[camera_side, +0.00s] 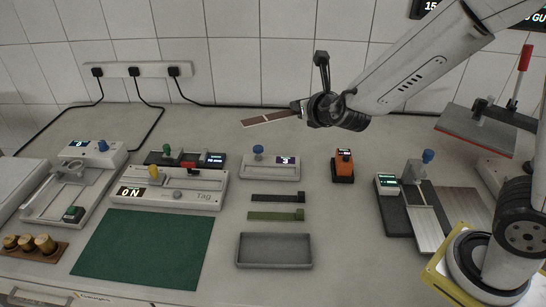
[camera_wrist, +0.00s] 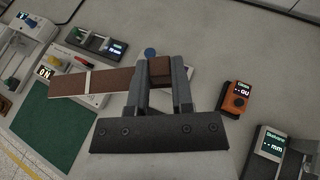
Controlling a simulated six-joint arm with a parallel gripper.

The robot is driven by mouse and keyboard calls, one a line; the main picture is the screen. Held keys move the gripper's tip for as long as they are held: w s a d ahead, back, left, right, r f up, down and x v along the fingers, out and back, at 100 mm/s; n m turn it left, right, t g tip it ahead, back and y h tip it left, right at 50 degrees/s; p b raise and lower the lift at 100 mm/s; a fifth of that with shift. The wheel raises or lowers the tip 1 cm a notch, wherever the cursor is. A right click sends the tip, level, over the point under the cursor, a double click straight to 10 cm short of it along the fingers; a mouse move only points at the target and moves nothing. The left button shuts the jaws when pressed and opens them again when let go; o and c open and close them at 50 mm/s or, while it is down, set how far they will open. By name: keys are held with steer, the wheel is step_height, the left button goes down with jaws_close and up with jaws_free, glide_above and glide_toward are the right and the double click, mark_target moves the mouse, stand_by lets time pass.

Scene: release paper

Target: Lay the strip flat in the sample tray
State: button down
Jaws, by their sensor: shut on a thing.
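A brown strip with a pale line across it (camera_side: 268,118) is held in the air above the bench, level or nearly so and pointing left. My gripper (camera_side: 302,108) is shut on its right end. In the wrist view the strip (camera_wrist: 110,84) extends left from between the two fingers of my gripper (camera_wrist: 160,72). The grey sample tray (camera_side: 274,262) lies on the bench at the front middle. It looks empty in the side view, and the strip is well above and behind it. The tray is not seen in the wrist view.
A green mat (camera_side: 142,250) lies left of the tray. A black bar (camera_side: 277,198) and a green bar (camera_side: 276,215) lie just behind it. A device marked Tag (camera_side: 172,190), an orange meter (camera_side: 343,166) and a grey plate device (camera_side: 420,210) stand around. Bench right of the tray is clear.

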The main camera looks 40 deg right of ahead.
steer(key=s+a+f+m+h, duration=0.1)
steer(key=s+a+f, duration=0.1)
steer(key=a+f, duration=0.35)
steer(key=m+g+h, duration=0.3)
steer(key=m+h, duration=0.2)
glide_above(301, 267)
steer(key=f, duration=1.2)
steer(key=shift+w+d, duration=0.1)
steer(key=shift+d, duration=0.2)
steer(key=shift+f, duration=0.25)
steer(key=shift+f, duration=3.2)
steer(key=shift+f, duration=0.55)
steer(key=shift+c, duration=2.1)
jaws_free()
steer(key=shift+a, duration=0.1)
